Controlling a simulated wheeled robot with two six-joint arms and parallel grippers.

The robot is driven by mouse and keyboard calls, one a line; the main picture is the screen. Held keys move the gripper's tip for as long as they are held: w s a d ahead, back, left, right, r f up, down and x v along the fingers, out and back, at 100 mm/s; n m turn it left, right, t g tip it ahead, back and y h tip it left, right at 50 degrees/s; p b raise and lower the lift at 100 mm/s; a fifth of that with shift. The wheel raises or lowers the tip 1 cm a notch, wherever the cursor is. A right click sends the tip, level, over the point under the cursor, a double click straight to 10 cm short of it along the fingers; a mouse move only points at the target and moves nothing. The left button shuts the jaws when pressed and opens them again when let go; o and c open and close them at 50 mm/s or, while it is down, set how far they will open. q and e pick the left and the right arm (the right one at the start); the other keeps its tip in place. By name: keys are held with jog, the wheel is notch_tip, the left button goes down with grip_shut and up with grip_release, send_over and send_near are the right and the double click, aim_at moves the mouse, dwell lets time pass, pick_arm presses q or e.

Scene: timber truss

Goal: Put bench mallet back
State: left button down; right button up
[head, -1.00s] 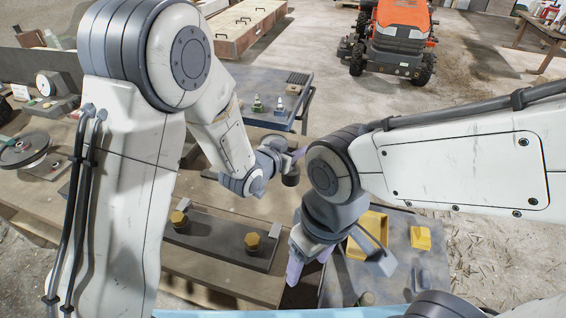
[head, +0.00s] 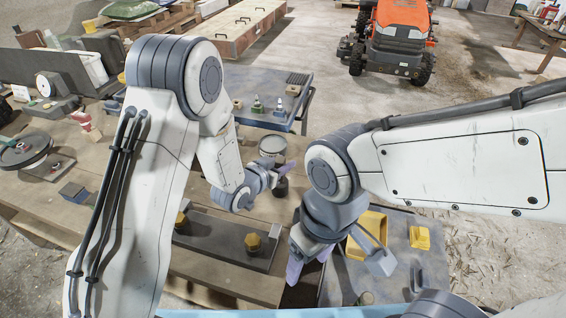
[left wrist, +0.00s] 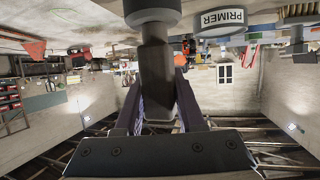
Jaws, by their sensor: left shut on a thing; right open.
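My left gripper (head: 284,171) is shut on the bench mallet, a dark tool whose round dark end (head: 282,188) shows just below the fingers in the head view. In the left wrist view the mallet's dark shaft (left wrist: 157,75) stands between the purple fingers, with a wider round part (left wrist: 152,10) at the top edge. The mallet is over the workbench, close to the primer can; I cannot tell whether it touches the bench. My right gripper (head: 308,262) is open and empty, low at the right side of the bench. My arms hide parts of the bench.
The primer can (head: 273,147) stands just behind the mallet; its label shows in the left wrist view (left wrist: 222,19). A dark plate with yellow knobs (head: 222,240) lies in front. A yellow bin (head: 368,228) and yellow block (head: 420,238) sit on the right cart. A blue-grey cart (head: 262,88) stands behind.

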pick_arm(q)
jog(key=c, duration=0.5)
grip_release()
jog(key=shift+f, duration=0.1)
